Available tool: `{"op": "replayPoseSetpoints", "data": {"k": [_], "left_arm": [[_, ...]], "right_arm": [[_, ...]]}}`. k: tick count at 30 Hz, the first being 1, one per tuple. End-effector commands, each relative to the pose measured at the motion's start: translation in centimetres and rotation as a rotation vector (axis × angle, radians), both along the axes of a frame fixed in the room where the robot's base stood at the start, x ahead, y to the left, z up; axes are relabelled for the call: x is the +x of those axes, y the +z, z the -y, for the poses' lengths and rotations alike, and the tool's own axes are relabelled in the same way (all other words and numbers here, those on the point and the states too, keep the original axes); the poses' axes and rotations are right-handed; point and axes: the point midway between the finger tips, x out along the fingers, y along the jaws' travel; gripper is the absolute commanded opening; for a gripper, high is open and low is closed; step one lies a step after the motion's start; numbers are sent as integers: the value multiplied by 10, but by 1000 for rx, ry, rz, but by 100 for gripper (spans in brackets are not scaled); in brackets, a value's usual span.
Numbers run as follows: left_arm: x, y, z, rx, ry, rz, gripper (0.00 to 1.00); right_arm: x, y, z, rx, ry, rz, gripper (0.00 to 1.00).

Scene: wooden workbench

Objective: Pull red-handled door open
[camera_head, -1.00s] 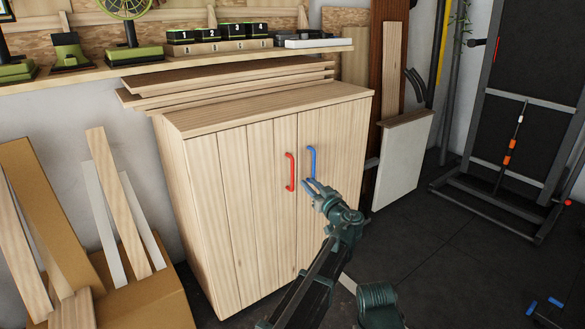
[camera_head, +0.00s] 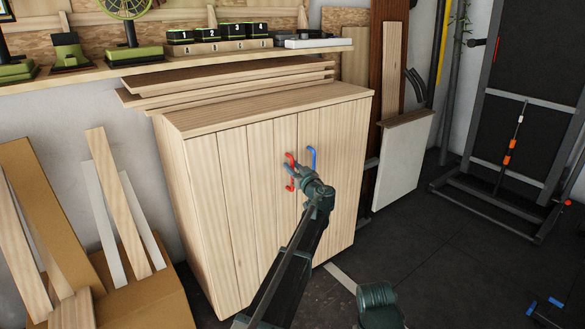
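The wooden cabinet (camera_head: 235,215) has two doors, both closed. The red handle (camera_head: 290,158) is on the left door beside the seam; its top and lower end show, and its middle is hidden. The blue handle (camera_head: 312,158) is on the right door, partly covered at its lower part. My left gripper (camera_head: 289,172) is at the middle of the red handle, its fingers overlapping it. Whether the fingers are closed on the handle cannot be made out. My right gripper is not in view.
Boards (camera_head: 240,75) lie stacked on the cabinet top. A pale panel (camera_head: 402,160) stands close on the right. The dark floor (camera_head: 440,255) at the right front is mostly clear.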

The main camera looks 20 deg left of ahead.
Motion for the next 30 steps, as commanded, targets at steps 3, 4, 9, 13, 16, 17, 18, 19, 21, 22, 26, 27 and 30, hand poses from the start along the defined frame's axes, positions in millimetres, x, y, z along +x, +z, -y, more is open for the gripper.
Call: {"op": "replayPoseSetpoints", "data": {"k": [3,4,9,13,16,17,18,19,21,22,26,27,30], "left_arm": [[0,0,0,0,0,0,30],[0,0,0,0,0,0,30],[0,0,0,0,0,0,15],[0,0,0,0,0,0,0],[0,0,0,0,0,0,0],[0,0,0,0,0,0,0],[0,0,0,0,0,0,0],[0,0,0,0,1,0,0],[0,0,0,0,1,0,0],[0,0,0,0,1,0,0],[0,0,0,0,1,0,0],[0,0,0,0,1,0,0],[0,0,0,0,1,0,0]], "right_arm": [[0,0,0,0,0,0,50],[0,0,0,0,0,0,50],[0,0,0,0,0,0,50],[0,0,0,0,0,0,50],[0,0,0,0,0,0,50],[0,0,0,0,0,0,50],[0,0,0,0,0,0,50],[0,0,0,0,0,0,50],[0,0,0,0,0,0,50],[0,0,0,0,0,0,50],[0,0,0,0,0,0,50],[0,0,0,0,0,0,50],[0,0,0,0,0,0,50]]}}
